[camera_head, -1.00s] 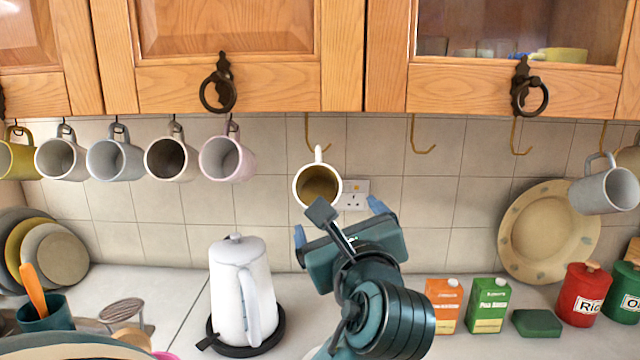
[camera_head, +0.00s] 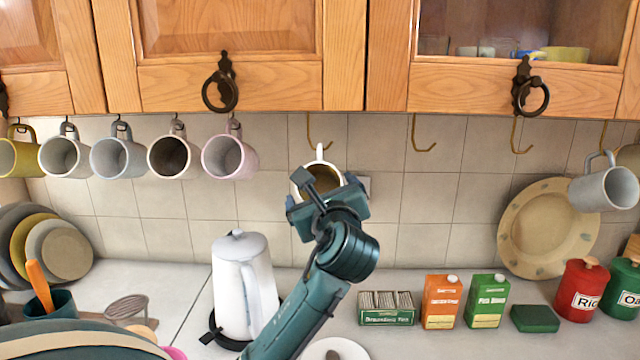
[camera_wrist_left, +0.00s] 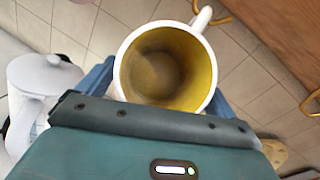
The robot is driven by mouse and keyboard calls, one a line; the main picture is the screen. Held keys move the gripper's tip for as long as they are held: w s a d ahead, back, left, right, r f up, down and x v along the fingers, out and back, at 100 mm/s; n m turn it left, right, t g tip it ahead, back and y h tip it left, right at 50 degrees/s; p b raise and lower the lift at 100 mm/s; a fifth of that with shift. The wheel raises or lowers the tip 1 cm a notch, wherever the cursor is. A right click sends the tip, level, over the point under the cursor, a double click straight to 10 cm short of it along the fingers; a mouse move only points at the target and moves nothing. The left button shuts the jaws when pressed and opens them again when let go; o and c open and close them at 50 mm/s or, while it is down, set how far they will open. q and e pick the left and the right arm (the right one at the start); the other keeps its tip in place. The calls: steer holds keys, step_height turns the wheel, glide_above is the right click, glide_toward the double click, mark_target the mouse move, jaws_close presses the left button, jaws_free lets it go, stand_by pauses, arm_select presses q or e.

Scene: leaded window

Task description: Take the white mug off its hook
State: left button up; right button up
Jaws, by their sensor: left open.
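The white mug (camera_head: 319,153), yellow-brown inside, hangs by its handle from a brass hook (camera_head: 317,132) under the cupboard. Its mouth faces me, and its lower part is hidden behind my left gripper (camera_head: 322,192) in the head view. That gripper is open and right at the mug. In the left wrist view the mug (camera_wrist_left: 122,68) fills the space between the blue fingers, one on each side of it. I cannot tell whether they touch it. My right gripper is not in view.
Several other mugs (camera_head: 228,157) hang in a row to the left, and a grey-white mug (camera_head: 602,187) hangs far right. A white kettle (camera_head: 240,285) stands below on the counter. Cartons (camera_head: 441,300) and red and green canisters stand to the right. Empty hooks (camera_head: 423,135) are beside the mug.

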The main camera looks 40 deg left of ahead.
arm_select(q)
steer(key=c, duration=1.2)
steer(key=shift+c, duration=0.3)
steer(key=shift+r, duration=0.2)
